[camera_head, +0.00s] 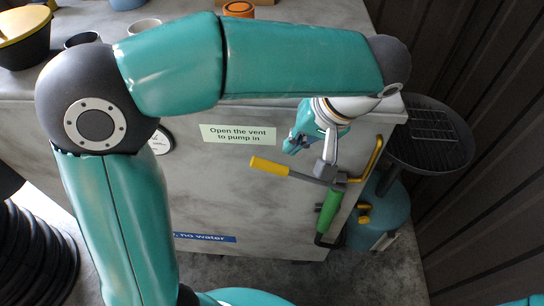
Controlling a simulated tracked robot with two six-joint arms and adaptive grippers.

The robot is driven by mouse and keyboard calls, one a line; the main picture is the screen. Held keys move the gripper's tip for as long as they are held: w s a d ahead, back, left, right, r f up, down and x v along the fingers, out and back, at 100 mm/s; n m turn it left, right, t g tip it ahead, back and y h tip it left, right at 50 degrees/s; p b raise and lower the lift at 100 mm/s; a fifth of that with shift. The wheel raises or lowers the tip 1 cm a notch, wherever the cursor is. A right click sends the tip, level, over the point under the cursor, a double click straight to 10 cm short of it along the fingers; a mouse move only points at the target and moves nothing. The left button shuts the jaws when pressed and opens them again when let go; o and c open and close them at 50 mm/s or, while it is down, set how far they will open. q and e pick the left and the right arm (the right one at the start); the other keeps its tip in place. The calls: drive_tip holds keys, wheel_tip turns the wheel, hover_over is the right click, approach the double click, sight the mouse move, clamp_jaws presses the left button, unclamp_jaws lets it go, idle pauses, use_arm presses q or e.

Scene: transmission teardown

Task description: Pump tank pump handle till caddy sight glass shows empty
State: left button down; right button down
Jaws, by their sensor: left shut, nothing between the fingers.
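The pump handle is a grey lever with a yellow grip (268,166), slanting slightly down to the right to a joint above a green barrel (330,208). My left gripper (291,147) is shut and empty. It hangs just above the lever, in front of the tank's grey side; I cannot tell whether it touches the lever. A teal caddy (393,215) with a wide dark pan (433,140) on top stands at the right, partly hidden by the tank and pump. I cannot make out a sight glass. My right gripper is out of view.
A label (238,134) reads "Open the vent to pump in". A round white dial (160,141) is partly behind my arm. Cups and an orange-rimmed container (238,9) stand on top. A curved yellow pipe (372,160) rises beside the pump. A ribbed wall is close on the right.

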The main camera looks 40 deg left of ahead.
sight(270, 165)
use_arm(q)
drive_tip(key=p+x, duration=0.1)
drive_tip(key=x, duration=0.7)
drive_tip(key=shift+s+a+f, duration=0.1)
drive_tip(key=shift+a+f, duration=0.1)
drive_tip(key=shift+f, duration=0.15)
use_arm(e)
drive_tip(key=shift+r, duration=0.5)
